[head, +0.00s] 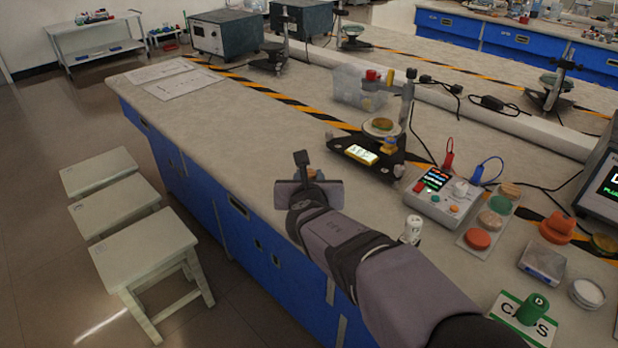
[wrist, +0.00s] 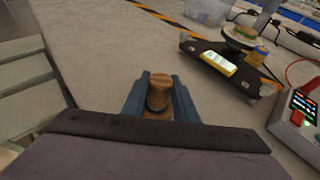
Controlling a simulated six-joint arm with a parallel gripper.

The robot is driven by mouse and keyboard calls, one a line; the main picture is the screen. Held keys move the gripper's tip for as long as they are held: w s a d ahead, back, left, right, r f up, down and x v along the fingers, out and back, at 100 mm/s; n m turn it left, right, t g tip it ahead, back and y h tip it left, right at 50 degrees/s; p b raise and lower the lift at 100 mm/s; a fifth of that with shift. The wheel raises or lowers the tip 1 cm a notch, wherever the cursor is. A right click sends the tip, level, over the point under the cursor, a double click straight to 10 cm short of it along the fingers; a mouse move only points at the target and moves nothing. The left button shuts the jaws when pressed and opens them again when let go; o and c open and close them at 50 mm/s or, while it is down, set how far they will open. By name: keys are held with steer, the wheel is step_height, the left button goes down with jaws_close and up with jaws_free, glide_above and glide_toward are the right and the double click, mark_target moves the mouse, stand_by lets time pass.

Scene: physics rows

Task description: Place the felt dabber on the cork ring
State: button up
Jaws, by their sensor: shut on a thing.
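I cannot tell for certain which thing is the cork ring.
The black stand (head: 402,168) has a lit yellow display. A grey control box (head: 440,196) with red and blue leads stands right of it. A tray (head: 468,241) holds several coloured discs. A clear bin (head: 350,88) stands behind. The bench's left part is mostly clear.

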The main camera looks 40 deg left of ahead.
steer(key=shift+f, duration=0.15)
steer(key=o, duration=1.1)
steer(key=shift+c, duration=0.2)
steer(key=shift+r, duration=0.3)
steer(key=v, duration=1.2)
steer(key=shift+w, duration=0.1)
